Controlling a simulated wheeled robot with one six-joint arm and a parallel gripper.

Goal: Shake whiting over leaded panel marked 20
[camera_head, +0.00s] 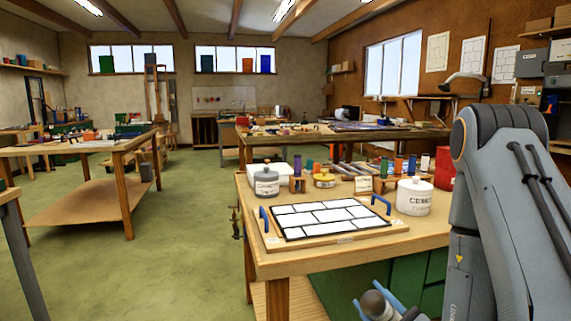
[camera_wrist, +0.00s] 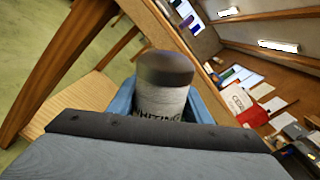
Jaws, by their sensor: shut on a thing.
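A leaded panel (camera_head: 330,215) with white panes and dark lead lines lies on a wooden board with blue handles, near the front of the bench. A small label sits on the board's front edge, too small to read. My gripper (camera_head: 384,303) is low in front of the bench, below its top, at the bottom of the head view. In the wrist view its blue fingers (camera_wrist: 158,105) are shut on the whiting shaker (camera_wrist: 162,101), a pale container with a dark brown cap and lettering reading WHITING. In the head view the shaker's dark end (camera_head: 375,303) shows between the fingers.
On the bench (camera_head: 400,240) stand a white cement tub (camera_head: 414,197), a grey-and-white cement tub (camera_head: 266,182), a red container (camera_head: 445,168) and several small coloured bottles behind the panel. Green cabinets (camera_head: 410,272) are under the bench. The green floor to the left is open.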

